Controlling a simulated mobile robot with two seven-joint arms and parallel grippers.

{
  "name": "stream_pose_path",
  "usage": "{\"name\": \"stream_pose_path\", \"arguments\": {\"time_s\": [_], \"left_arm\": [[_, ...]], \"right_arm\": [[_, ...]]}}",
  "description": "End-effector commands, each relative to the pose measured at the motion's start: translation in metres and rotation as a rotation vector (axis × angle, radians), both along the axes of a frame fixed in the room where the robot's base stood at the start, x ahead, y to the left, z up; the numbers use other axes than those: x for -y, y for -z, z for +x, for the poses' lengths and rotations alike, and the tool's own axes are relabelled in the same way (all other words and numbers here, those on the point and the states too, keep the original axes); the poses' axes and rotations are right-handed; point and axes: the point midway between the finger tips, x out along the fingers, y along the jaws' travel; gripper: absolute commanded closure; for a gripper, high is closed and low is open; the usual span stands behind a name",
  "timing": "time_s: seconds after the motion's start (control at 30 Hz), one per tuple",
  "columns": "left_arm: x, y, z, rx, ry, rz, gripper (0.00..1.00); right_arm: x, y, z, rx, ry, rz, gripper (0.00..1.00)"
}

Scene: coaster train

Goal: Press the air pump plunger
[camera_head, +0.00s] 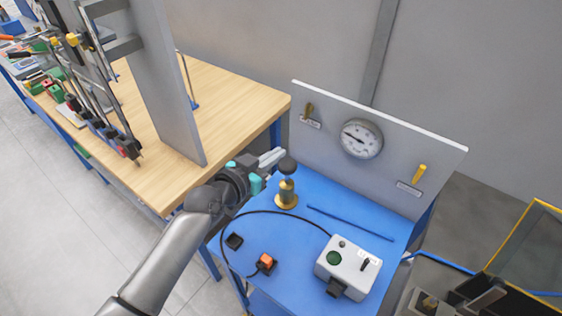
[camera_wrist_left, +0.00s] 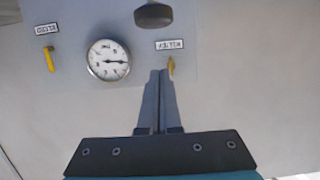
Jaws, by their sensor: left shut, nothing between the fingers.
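The air pump (camera_head: 287,188) stands upright on the blue bench, with a brass body and a dark round plunger knob (camera_head: 288,165) on top. My left gripper (camera_head: 279,157) is shut and empty, its fingertips close beside the knob in the head view; I cannot tell whether they touch. In the left wrist view the knob (camera_wrist_left: 153,15) shows at the top edge, beyond the tips of the shut left gripper (camera_wrist_left: 161,72), with a gap between them in the picture. That view appears upside down. My right gripper is not in view.
A grey panel (camera_head: 400,125) with a pressure gauge (camera_head: 361,139) and two small valve handles stands behind the pump. On the blue bench (camera_head: 300,235) lie a blue rod (camera_head: 350,223), a white box (camera_head: 348,265) and an orange switch (camera_head: 266,261). A wooden table (camera_head: 235,85) is at left.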

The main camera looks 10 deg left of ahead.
Motion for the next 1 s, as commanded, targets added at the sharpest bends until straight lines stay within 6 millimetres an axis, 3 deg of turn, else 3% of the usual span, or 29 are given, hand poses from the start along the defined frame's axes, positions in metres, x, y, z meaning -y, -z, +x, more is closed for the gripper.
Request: {"name": "stream_pose_path", "arguments": {"time_s": [0.17,0.23,0.4,1.0], "left_arm": [[0.011,0.006,0.024,0.000,0.001,0.000,1.00],[0.009,0.023,0.023,-0.003,0.001,0.002,1.00],[0.009,0.041,0.023,0.000,0.000,0.002,1.00],[0.009,0.053,0.022,0.001,0.001,0.003,1.00]], "right_arm": [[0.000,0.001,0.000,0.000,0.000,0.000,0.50],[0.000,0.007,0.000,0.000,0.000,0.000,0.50],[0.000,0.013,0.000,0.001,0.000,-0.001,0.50],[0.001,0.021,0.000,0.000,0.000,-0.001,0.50]]}}
